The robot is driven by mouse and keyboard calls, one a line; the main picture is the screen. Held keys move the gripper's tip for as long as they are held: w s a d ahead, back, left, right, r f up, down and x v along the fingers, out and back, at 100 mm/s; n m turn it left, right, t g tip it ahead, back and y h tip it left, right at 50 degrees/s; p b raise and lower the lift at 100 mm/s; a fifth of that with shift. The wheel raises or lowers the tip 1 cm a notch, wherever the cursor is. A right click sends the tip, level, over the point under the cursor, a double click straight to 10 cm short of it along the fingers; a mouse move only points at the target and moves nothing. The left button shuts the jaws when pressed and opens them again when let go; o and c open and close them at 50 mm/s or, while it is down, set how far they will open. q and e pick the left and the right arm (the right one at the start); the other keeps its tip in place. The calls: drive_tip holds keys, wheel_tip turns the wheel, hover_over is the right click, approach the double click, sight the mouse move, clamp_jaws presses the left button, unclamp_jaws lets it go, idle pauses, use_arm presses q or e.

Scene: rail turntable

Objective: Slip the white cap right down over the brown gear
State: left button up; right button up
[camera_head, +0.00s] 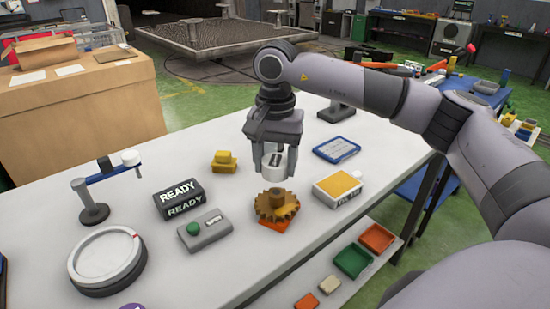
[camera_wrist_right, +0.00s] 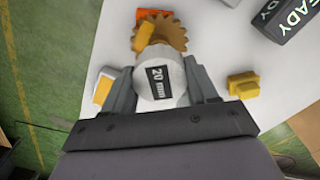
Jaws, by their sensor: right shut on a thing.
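The brown gear (camera_head: 277,207) sits on the white table above an orange pad (camera_head: 274,224), with a raised hub on top. It also shows at the top of the right wrist view (camera_wrist_right: 168,32). My right gripper (camera_head: 274,167) is shut on the white cap (camera_head: 272,169) and holds it in the air just above the gear. In the right wrist view the cap (camera_wrist_right: 156,66) sits between both fingers and bears a dark "20 mm" label. The cap's underside is hidden, and I cannot tell how well it lines up with the hub. My left gripper is out of view.
A white-and-yellow box (camera_head: 338,190) stands right of the gear, a grey box with a green button (camera_head: 205,230) to its left. A READY sign (camera_head: 178,199), a yellow block (camera_head: 224,162), a blue-framed tablet (camera_head: 337,150) and a round dial (camera_head: 106,260) are nearby.

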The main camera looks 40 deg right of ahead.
sight(277, 192)
drive_tip(key=shift+w+d+f, duration=0.1)
drive_tip(key=shift+d, duration=0.15)
drive_tip(key=shift+a, duration=0.1)
drive_tip(key=shift+f+b, duration=1.3)
drive_tip(key=shift+f, duration=0.6)
drive_tip(key=shift+f+b, duration=1.35)
drive_tip(key=shift+f, duration=0.7)
idle(3.2)
drive_tip(key=o, duration=1.1)
